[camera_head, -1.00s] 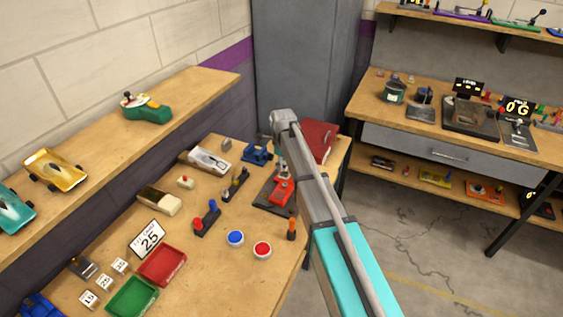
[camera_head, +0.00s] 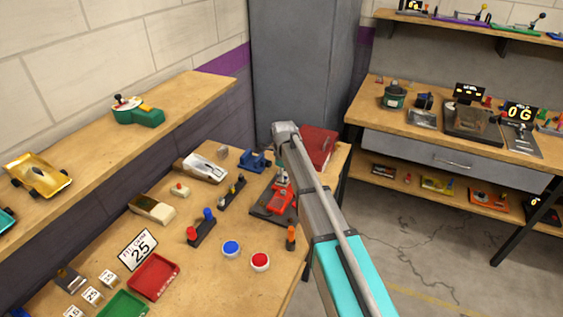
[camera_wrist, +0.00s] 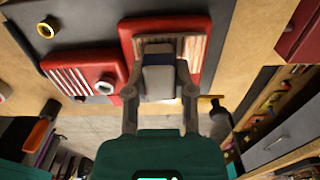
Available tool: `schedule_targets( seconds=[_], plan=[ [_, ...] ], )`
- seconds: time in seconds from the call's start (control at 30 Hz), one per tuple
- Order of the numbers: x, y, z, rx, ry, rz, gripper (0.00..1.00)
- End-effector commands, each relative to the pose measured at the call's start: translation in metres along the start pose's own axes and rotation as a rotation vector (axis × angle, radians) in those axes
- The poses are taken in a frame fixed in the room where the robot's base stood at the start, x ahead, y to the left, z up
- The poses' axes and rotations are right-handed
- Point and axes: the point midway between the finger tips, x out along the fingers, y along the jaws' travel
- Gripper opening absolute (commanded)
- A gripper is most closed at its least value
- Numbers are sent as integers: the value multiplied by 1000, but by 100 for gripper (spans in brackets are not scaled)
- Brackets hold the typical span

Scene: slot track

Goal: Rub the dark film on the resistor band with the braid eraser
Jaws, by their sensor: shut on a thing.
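My gripper (camera_wrist: 160,95) is shut on a grey block (camera_wrist: 158,76), which I take to be the braid eraser. Behind the block is a red housing (camera_wrist: 128,38) with a fine striped panel (camera_wrist: 193,48), perhaps the resistor band. The block overlaps the panel in the wrist view; I cannot tell whether they touch. Dark film is not clear. A second red piece (camera_wrist: 100,62) with white stripes and a round post lies to the left. In the head view, the red device (camera_head: 281,201) sits on a dark plate (camera_head: 262,212), partly behind my arm.
A red box (camera_head: 320,143) stands just behind my arm at the bench's (camera_head: 215,283) far end. An orange-topped post (camera_head: 291,238) and red (camera_head: 260,262) and blue (camera_head: 231,250) buttons are nearby. A small lever unit (camera_head: 232,191) stands left of the plate.

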Motion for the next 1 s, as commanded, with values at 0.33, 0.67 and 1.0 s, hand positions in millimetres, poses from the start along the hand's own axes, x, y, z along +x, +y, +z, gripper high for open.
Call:
schedule_targets(
  seconds=[0.33, 0.67, 1.0],
  plan=[
    [0, -3, -2, -2, 0, 0, 0],
    [0, -1, -1, -2, 0, 0, 0],
    [0, 3, 2, 0, 0, 0, 0]
  ],
)
